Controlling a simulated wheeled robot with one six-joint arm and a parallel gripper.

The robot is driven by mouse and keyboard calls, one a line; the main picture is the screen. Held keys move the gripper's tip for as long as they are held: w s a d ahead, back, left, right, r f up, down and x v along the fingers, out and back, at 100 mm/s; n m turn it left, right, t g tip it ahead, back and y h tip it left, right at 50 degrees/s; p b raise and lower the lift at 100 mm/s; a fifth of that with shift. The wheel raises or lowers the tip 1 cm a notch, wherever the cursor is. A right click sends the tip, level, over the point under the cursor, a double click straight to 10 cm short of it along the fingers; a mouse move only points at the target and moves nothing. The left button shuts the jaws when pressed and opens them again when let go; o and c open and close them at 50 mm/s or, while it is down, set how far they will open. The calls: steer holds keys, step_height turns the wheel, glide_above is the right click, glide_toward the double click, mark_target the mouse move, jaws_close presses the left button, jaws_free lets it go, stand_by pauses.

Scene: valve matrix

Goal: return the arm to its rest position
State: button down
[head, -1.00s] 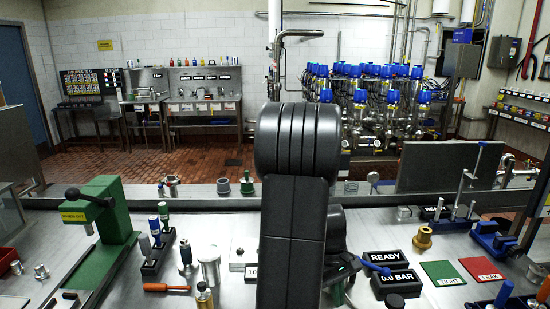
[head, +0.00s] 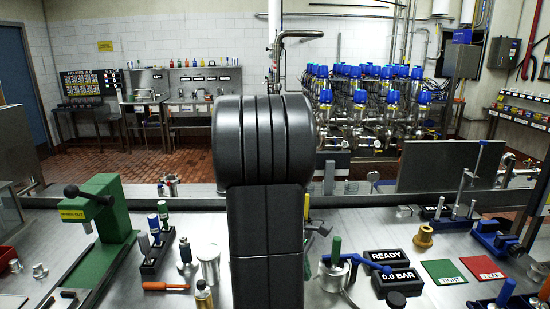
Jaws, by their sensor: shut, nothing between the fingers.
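My arm (head: 266,150) stands upright in the middle of the head view, a thick dark link topped by a wide ribbed joint. My gripper is not visible; the arm may hide it. The arm covers a strip of the bench (head: 215,215) behind it. Just right of the arm, a metal pot (head: 333,275) with a green-handled tool (head: 336,250) and a blue-handled lever (head: 370,263) beside it show clear of the arm.
A green press (head: 100,230) stands at the left. Two black displays (head: 385,258) read READY and 0.0 BAR, beside green (head: 442,272) and red (head: 483,268) mats.

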steer(key=shift+v, duration=1.1)
